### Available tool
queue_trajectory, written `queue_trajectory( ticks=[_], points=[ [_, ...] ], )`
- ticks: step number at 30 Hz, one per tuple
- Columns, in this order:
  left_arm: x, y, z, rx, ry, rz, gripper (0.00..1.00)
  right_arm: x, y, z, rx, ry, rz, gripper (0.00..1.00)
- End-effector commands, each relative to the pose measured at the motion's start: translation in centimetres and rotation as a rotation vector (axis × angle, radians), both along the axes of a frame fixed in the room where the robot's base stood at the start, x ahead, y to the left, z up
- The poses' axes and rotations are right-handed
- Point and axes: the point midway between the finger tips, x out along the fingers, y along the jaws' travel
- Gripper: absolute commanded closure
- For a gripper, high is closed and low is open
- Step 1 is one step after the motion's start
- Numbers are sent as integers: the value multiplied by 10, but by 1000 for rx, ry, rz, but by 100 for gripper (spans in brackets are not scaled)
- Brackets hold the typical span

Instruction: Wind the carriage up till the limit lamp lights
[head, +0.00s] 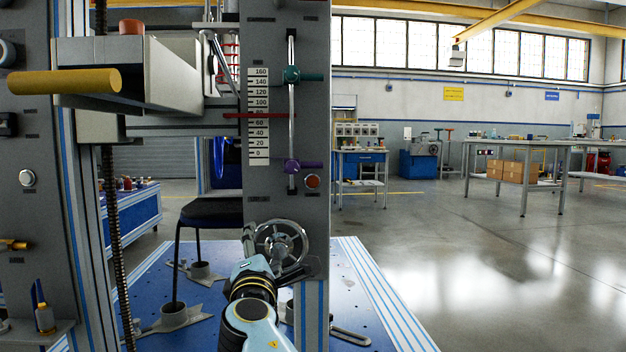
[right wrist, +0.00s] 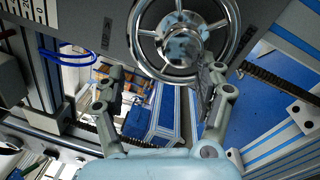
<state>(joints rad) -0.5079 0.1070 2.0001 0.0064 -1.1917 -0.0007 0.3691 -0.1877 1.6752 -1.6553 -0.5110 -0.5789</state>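The handwheel (head: 281,243) is a spoked metal wheel low on the grey column; it fills the top of the right wrist view (right wrist: 176,38). My right gripper (right wrist: 163,76) is open, its fingers spread either side of the wheel's lower rim; it grips nothing, and contact is unclear. The carriage (head: 170,72) is a grey wedge-shaped body with a yellow roller at upper left. A red pointer (head: 250,115) stands between 60 and 80 on the white scale (head: 259,140). A round dull orange-red lamp or button (head: 312,181) sits on the column and shows no clear glow. My left gripper is out of view.
A teal stop (head: 291,75) and a purple stop (head: 291,166) sit on the vertical rod beside the scale. A dark chair (head: 209,211) stands on the blue bed (head: 352,262) behind the column. Open floor lies to the right.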

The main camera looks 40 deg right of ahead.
Motion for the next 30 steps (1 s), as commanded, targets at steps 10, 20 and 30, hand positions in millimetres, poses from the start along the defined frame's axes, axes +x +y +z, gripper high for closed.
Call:
queue_trajectory(
  ticks=[10,20,30],
  points=[
    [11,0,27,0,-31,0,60,-25,33,-62,-381,355,-26,31],
    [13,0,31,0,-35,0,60,-25,26,-59,-380,354,-26,31],
    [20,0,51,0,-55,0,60,-26,-8,-48,-377,352,-25,31]
  ],
)
